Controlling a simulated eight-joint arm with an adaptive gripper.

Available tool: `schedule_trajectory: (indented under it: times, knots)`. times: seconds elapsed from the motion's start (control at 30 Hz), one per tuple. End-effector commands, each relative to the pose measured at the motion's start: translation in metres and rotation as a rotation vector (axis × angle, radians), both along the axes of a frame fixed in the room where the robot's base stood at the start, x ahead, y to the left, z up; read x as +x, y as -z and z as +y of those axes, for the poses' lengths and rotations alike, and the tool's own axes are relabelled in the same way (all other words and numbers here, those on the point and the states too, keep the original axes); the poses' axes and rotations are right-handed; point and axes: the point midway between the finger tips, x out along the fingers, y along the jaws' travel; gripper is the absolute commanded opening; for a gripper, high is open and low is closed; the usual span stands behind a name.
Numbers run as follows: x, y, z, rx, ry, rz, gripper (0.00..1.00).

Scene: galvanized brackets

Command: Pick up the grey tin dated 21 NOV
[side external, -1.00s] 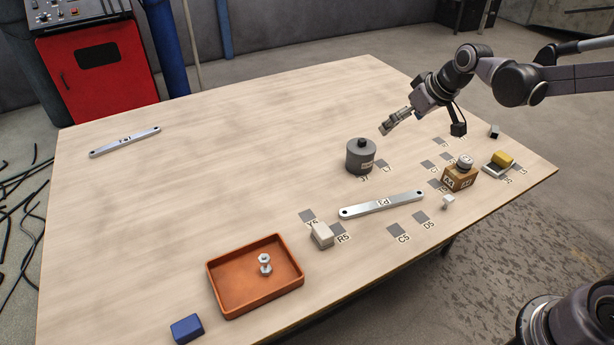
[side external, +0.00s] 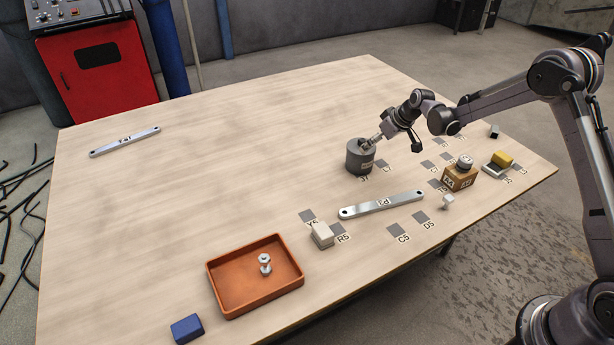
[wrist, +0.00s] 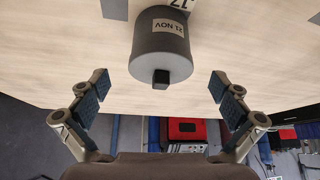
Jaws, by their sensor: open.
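The grey tin (side external: 358,160) is a short cylinder with a dark knob on top. It stands on the table beyond the long bracket. In the wrist view the tin (wrist: 150,57) shows upside down at the top centre, with a white label reading 21 NOV. My gripper (side external: 368,143) is open and sits at the upper right of the tin in the side view. In the wrist view my gripper (wrist: 159,86) has its blue-padded fingers spread left and right of the knob, apart from it. Whether anything touches the tin cannot be told from the side.
A metal bracket (side external: 360,207) lies in front of the tin; another bracket (side external: 125,141) is far left. A cardboard box (side external: 460,181) and a yellow block (side external: 502,158) stand right. An orange tray (side external: 228,301) holds a bolt (side external: 265,263). The table's left middle is clear.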

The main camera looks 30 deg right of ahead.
Motion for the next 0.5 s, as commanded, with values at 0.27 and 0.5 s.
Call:
schedule_trajectory:
  times: [0.27,0.5]
  knots:
    - [0.018,0.031,0.004,-0.001,0.0,0.0,1.0]
    - [0.024,0.043,0.006,-0.001,0.0,0.0,1.0]
